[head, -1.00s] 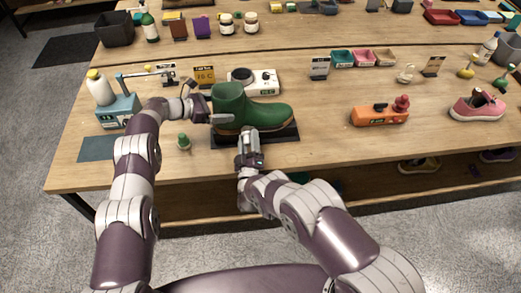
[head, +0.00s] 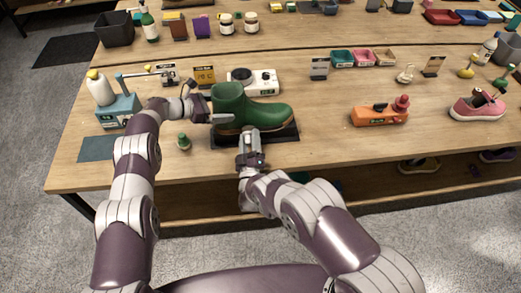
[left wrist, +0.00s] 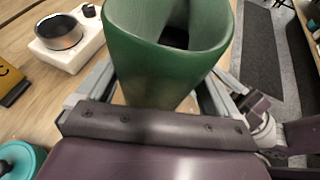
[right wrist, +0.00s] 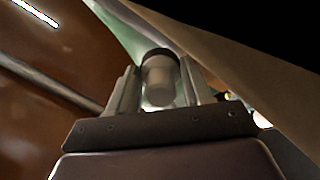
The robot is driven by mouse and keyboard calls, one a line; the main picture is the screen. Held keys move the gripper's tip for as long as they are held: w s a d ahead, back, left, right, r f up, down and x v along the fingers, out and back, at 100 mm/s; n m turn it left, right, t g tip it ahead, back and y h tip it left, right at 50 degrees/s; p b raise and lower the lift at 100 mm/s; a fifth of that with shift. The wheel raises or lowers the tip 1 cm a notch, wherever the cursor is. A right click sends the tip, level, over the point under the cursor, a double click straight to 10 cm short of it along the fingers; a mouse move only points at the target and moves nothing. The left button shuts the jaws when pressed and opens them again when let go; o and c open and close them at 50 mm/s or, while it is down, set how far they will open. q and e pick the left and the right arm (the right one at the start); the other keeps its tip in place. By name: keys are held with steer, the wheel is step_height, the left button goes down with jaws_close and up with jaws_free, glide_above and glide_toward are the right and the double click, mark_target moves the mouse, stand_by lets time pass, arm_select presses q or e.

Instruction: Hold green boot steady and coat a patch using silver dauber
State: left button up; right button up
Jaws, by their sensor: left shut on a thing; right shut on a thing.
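The green boot (head: 252,110) stands upright on a dark mat (head: 284,136) near the table's front edge, toe to the right. My left gripper (head: 208,106) is at the heel side of the boot. In the left wrist view its fingers are shut on the boot's shaft (left wrist: 150,60), one on each side. My right gripper (head: 249,133) is in front of the boot, low by its sole. In the right wrist view it is shut on a silver-grey cylindrical dauber (right wrist: 160,78). The dauber's far end is hidden, so contact with the boot cannot be told.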

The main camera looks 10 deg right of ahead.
steer(key=shift+s+a, duration=0.15)
steer(key=shift+a, duration=1.3)
steer(key=shift+s+d, duration=0.15)
steer(key=shift+s, duration=2.35)
steer(key=s+d, duration=0.3)
steer(key=d, duration=0.2)
steer(key=shift+d, duration=0.35)
